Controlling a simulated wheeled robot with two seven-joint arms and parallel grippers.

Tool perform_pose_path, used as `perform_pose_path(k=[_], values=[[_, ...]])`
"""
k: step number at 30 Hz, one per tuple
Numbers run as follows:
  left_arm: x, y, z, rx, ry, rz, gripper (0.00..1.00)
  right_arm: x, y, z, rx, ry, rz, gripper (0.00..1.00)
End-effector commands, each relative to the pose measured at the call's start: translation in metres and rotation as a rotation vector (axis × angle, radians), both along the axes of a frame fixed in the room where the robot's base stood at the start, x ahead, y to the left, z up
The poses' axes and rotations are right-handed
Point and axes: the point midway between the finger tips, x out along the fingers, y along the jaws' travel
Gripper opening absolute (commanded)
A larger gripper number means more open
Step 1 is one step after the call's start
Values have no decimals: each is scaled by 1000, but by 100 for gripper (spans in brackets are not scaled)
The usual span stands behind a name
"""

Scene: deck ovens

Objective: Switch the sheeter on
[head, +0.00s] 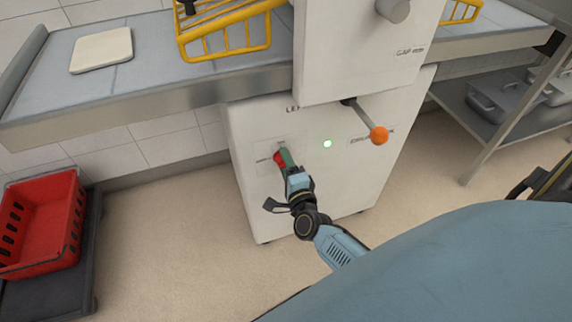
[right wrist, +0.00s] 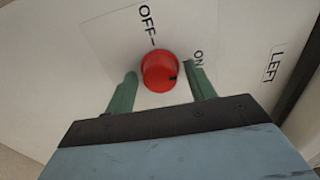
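The sheeter's white body (head: 330,185) stands in the middle of the head view. Its red rotary knob (head: 278,158) is on the front panel, partly hidden by my gripper. In the right wrist view the red knob (right wrist: 159,70) sits between OFF and ON labels, and its dark notch faces right, on the ON side. A small lamp (head: 327,143) on the panel glows pale green. My right gripper (right wrist: 163,72) is open, with one green finger on each side of the knob and a visible gap at both. My left gripper is not in view.
A lever with an orange ball (head: 378,135) sticks out right of the lamp. The grey belt table (head: 160,75) with a yellow guard (head: 225,35) and a pale slab (head: 101,50) is above. A red crate (head: 42,222) stands at left. Floor between is clear.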

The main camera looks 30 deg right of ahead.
Motion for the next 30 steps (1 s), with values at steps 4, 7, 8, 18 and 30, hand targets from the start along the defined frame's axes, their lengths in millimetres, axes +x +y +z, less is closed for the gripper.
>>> perform_pose_path(k=[4,7,8,18,30], values=[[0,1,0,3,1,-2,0,0,0,0,-1,0,0,60],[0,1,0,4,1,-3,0,0,0,0,-1,0,0,60],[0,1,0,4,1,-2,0,0,0,0,-1,0,0,60],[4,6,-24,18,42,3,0,-42,10,1,-1,4,1,60],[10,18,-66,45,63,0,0,-118,29,1,-1,2,1,60]])
